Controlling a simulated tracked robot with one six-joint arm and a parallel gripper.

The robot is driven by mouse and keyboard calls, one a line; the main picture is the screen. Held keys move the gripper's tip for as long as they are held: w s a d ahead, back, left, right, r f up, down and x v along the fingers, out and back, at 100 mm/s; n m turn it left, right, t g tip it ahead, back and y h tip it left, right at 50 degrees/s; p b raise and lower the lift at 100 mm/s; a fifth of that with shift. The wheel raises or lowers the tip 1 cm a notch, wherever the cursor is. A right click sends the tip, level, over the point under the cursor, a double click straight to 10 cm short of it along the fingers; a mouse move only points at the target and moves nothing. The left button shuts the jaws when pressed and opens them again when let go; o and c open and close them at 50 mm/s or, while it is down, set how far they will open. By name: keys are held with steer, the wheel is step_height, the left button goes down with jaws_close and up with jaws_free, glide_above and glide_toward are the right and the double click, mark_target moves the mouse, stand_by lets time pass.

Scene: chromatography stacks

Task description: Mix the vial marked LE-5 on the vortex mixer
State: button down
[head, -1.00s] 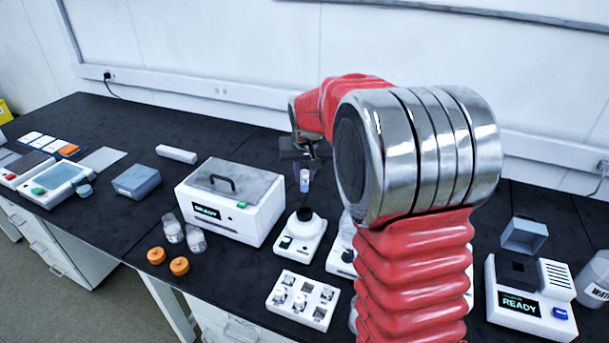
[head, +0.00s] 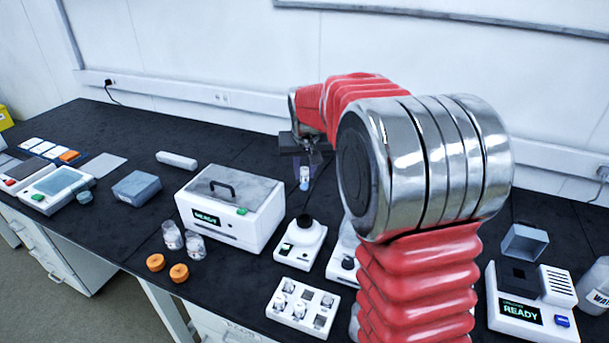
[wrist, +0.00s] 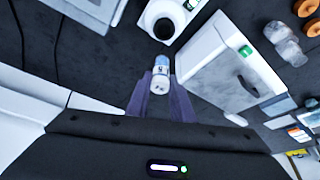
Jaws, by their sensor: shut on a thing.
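My gripper (head: 304,163) is shut on a small vial (head: 304,180) and holds it in the air above the bench. In the wrist view the vial (wrist: 160,78), with a white cap and a blue band, sits between the two finger tips; its marking is too small to read. The vortex mixer (head: 300,243), a white unit with a dark round cup on top, stands on the bench below and in front of the vial. It also shows beyond the vial in the wrist view (wrist: 165,24). The vial is apart from the mixer.
A white lidded box (head: 232,212) reading READY stands left of the mixer. A white rack (head: 302,306) with several vials is in front. Two clear jars (head: 184,240) and two orange caps (head: 167,268) lie left. My arm hides part of the bench right of the mixer.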

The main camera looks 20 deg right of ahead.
steer(key=shift+r, duration=1.3)
